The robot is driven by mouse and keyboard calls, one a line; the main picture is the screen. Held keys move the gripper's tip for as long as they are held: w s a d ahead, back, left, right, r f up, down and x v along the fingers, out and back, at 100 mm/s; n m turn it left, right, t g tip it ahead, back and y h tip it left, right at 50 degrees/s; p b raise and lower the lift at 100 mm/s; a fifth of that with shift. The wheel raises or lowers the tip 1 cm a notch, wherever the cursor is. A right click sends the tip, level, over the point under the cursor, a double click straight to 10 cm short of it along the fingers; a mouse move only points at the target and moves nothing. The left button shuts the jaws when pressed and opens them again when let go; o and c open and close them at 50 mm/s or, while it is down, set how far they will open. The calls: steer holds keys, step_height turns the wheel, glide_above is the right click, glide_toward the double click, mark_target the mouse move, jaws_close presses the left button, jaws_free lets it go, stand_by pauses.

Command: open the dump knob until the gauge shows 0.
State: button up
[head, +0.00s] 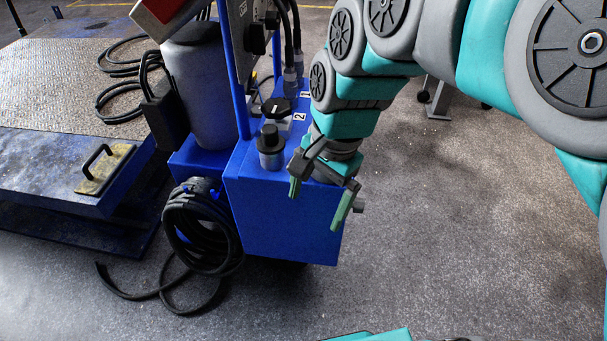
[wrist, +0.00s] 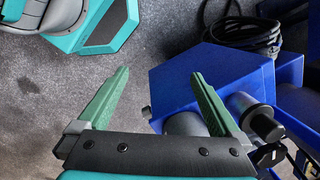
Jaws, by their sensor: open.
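The blue hydraulic unit (head: 285,220) stands in the middle of the head view; its box (wrist: 205,75) is below my gripper in the wrist view. My gripper (head: 317,202) is open and empty over the box's near right corner, fingers pointing down. In the wrist view its green fingers (wrist: 162,100) are spread, with a grey cylinder (wrist: 183,124) showing beside the right finger. A small grey knob-like part (head: 358,205) sticks out from the box's right side, partly behind a finger. I cannot tell which part is the dump knob. No gauge face is readable.
A black-capped filler (head: 269,140) and a black knob (head: 276,107) stand on the box top, near number labels. Coiled black hose (head: 200,225) hangs at its left. A low blue platform (head: 75,130) lies further left. Floor at right (head: 440,220) is clear.

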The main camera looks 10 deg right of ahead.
steer(key=shift+s+d+f+n+g+h, duration=0.1)
steer(key=shift+s+d+f+n, duration=0.15)
steer(key=shift+s+f+n, duration=0.3)
steer(key=shift+s+d+f+n+g+h, duration=0.1)
steer(key=shift+s+d+f+n, duration=0.25)
steer(key=shift+s+n, duration=0.2)
steer(key=shift+s+d+f+n+g+h, duration=0.1)
steer(key=shift+s+d+f+n, duration=0.1)
steer(key=shift+s+f+n, duration=0.4)
steer(key=shift+r, duration=0.2)
